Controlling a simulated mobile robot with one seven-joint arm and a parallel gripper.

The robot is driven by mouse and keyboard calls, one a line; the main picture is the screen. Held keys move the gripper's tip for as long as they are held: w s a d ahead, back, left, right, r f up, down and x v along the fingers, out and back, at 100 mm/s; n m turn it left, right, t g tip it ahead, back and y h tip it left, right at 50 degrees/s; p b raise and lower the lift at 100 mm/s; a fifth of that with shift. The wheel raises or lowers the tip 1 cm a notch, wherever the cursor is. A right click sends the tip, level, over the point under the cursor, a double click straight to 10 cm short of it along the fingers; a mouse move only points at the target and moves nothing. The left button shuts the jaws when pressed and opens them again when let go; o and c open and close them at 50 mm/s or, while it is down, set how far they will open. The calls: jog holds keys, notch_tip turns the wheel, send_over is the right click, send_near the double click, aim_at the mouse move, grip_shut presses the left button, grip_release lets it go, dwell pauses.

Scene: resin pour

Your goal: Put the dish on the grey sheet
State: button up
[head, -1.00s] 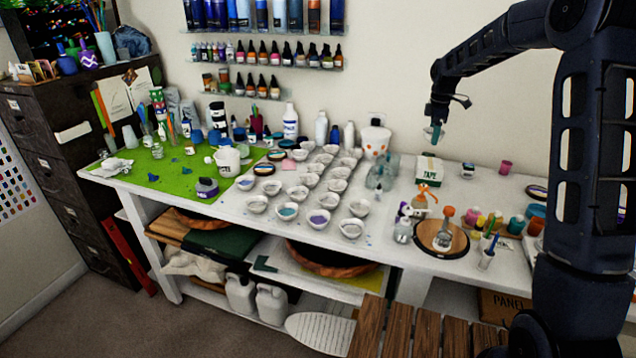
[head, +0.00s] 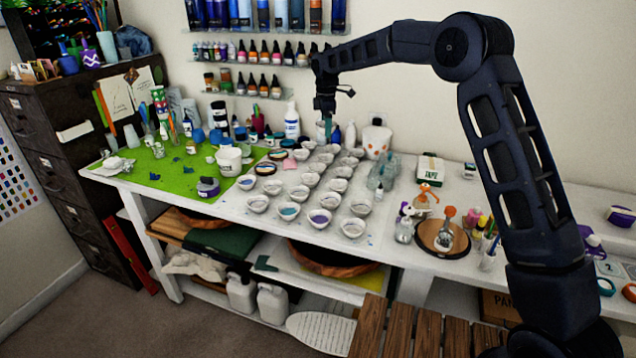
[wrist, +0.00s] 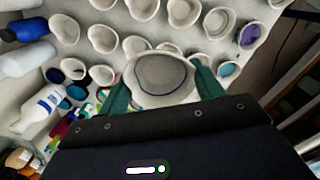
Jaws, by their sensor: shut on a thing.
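My gripper (head: 327,122) is above the back part of the rows of small dishes on the white table. In the wrist view its two teal fingers (wrist: 161,82) are shut on a pale dish (wrist: 160,75) with a dark line around its inside, seen from above. The held dish is hard to make out in the head view. Several similar white dishes stand in rows on the pale surface below, some with blue or purple contents, such as the purple one (head: 319,218). I cannot clearly tell a separate grey sheet from the tabletop.
A green mat (head: 150,178) with a white tub (head: 229,160) lies to the left. White bottles (head: 291,122) and a white jug (head: 376,140) stand at the back. A tape box (head: 430,168) and a round wooden board (head: 443,240) are to the right.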

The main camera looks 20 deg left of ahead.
jog(key=s+a+n, duration=0.2)
jog(key=s+a, duration=0.8)
jog(key=a, duration=0.4)
jog(key=n, duration=0.1)
send_over(238, 204)
jog(key=f, duration=0.1)
notch_tip(238, 204, down, 20)
jog(key=shift+d+f, duration=0.1)
jog(key=shift+f, duration=0.15)
jog(key=o, duration=1)
notch_tip(238, 204, up, 12)
